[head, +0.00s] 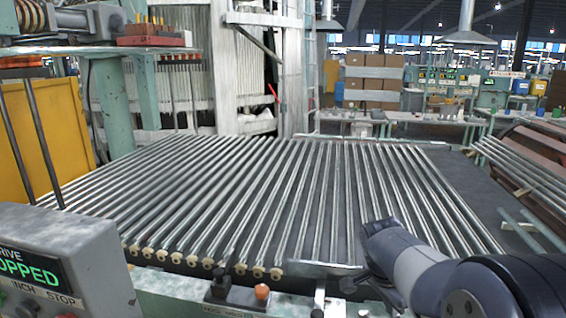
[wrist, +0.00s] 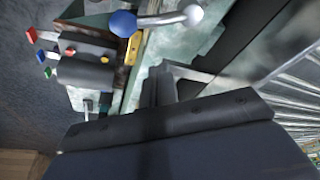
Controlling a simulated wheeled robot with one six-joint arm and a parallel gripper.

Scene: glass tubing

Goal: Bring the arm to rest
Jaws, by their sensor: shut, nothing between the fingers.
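My arm (head: 420,270) reaches in from the lower right of the head view, over the front right edge of the roller table (head: 437,143).
In the wrist view a lever with a blue ball (wrist: 123,23) and a pale ball lies beyond the fingers. A dark box (wrist: 85,67) with coloured knobs is at left. A control panel (head: 70,255) reading STOPPED stands at the head view's lower left.

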